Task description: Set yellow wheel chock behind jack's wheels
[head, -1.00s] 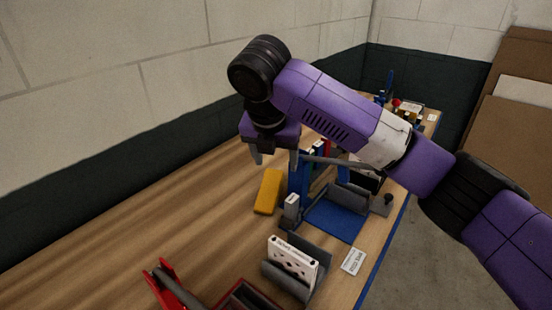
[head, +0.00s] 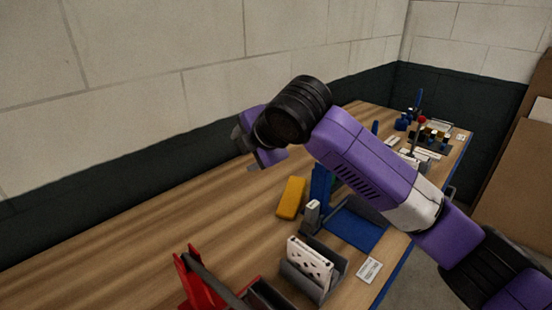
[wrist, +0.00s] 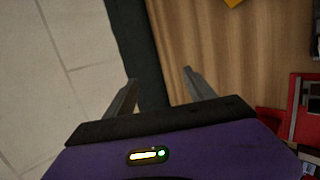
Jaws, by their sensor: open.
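The yellow wheel chock (head: 291,198), a plain yellow block, lies on the wooden table beside a blue stand. In the wrist view only a corner of it (wrist: 233,3) shows at the top edge. A red device with a grey bar, possibly the jack (head: 203,285), stands at the bottom of the head view, partly cut off; its wheels cannot be made out. My gripper (head: 250,155) is raised up and left of the chock, near the wall side. In the wrist view my gripper (wrist: 160,82) has its fingers apart with nothing between them.
A blue stand (head: 321,188) with a blue base is right of the chock. A grey holder with a white perforated panel (head: 309,263) and a white label card (head: 369,269) are nearer. Small items crowd the far table end. The table's left side (head: 130,245) is bare, along the wall.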

